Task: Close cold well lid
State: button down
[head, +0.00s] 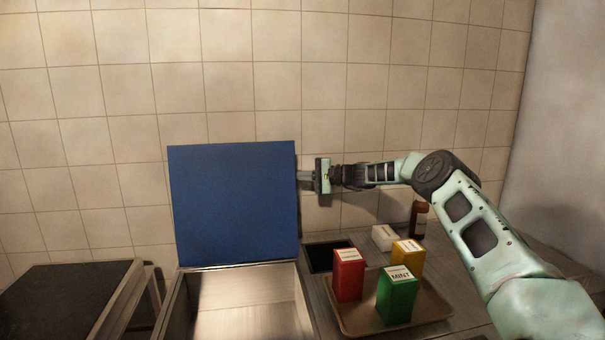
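The blue cold well lid (234,204) stands upright, open, along the back edge of the cold well, in front of the tiled wall. The cold well (245,300) is an open metal bin, and the part of its inside in view looks empty. My gripper (306,180) is at the lid's right edge, near its upper part, pointing left. Its fingers are small in view and partly meet the lid's edge; I cannot tell whether they touch it or whether they are open or shut.
Right of the well, a brown tray (360,328) holds a red box (348,275), a green box (397,297) and a yellow box (408,256). A white box (384,238) and a brown bottle (419,219) stand behind. A dark-topped unit (70,300) is at left.

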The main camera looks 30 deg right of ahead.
jog(key=shift+s+a+r+p, duration=0.15)
jog(key=shift+s+a+p, duration=0.15)
jog(key=shift+s, duration=0.35)
jog(key=shift+s+a+r+p, duration=0.1)
jog(key=shift+s+a+p, duration=0.15)
jog(key=shift+s, duration=0.35)
jog(key=shift+s+f+b, duration=0.15)
jog(key=shift+b, duration=0.2)
